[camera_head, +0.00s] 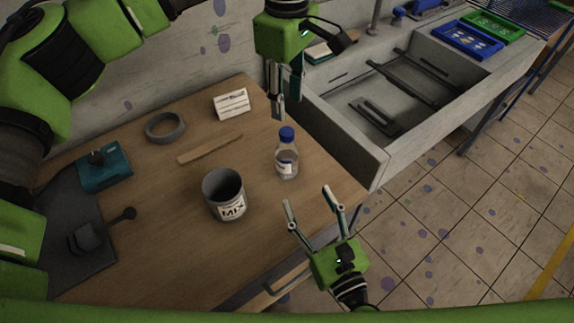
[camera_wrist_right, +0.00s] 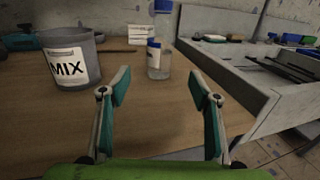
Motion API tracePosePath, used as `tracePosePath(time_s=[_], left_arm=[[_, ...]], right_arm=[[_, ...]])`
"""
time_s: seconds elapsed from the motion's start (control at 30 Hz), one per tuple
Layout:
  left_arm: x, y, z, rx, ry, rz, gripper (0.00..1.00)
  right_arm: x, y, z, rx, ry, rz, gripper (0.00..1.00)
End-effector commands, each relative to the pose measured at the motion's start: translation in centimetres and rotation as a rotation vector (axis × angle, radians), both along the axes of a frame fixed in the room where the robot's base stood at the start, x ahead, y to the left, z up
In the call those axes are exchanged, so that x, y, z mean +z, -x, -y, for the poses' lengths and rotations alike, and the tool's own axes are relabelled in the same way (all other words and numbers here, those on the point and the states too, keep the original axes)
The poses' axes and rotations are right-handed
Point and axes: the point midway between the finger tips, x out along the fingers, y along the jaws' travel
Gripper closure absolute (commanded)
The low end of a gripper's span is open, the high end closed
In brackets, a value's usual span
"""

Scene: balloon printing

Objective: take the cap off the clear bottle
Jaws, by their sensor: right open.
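The clear bottle (camera_head: 287,166) stands upright on the wooden table, right of the MIX can. Its blue cap (camera_head: 287,134) sits on its neck. In the right wrist view the bottle (camera_wrist_right: 158,65) stands beyond my fingers, roughly midway between them. My left gripper (camera_head: 279,112) hangs with its fingers pointing down, just behind and above the cap in the head view, apart from it.
The grey MIX can (camera_head: 226,206) stands left of the bottle. A wooden stick (camera_head: 209,149), a grey tape ring (camera_head: 165,127), a white labelled box (camera_head: 231,104) and a teal device (camera_head: 104,171) lie farther left. A grey sink (camera_head: 385,160) borders the table on the right.

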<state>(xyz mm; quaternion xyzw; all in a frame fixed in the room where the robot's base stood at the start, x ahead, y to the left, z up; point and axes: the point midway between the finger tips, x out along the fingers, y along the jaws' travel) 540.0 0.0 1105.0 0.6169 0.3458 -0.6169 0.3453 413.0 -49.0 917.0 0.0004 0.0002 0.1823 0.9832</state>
Motion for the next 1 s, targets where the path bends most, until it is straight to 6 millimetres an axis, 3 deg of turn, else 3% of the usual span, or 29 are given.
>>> tracePosePath(time_s=[0.17, 0.7, 1.0], left_arm=[[0.0, 0.0, 0.0, 0.000, 0.001, 0.001, 0.64], [0.0, 0.0, 0.0, 0.000, 0.000, 0.000, 0.64], [0.0, 0.0, 0.0, 0.000, 0.000, 0.000, 0.64]], right_arm=[[0.1, -1.2, -0.4, -0.004, -0.001, 0.003, 0.43], [0.1, -8.9, -3.3, -0.004, -0.003, 0.002, 0.43], [0.0, -12.3, -4.7, -0.002, -0.001, 0.001, 0.43]])
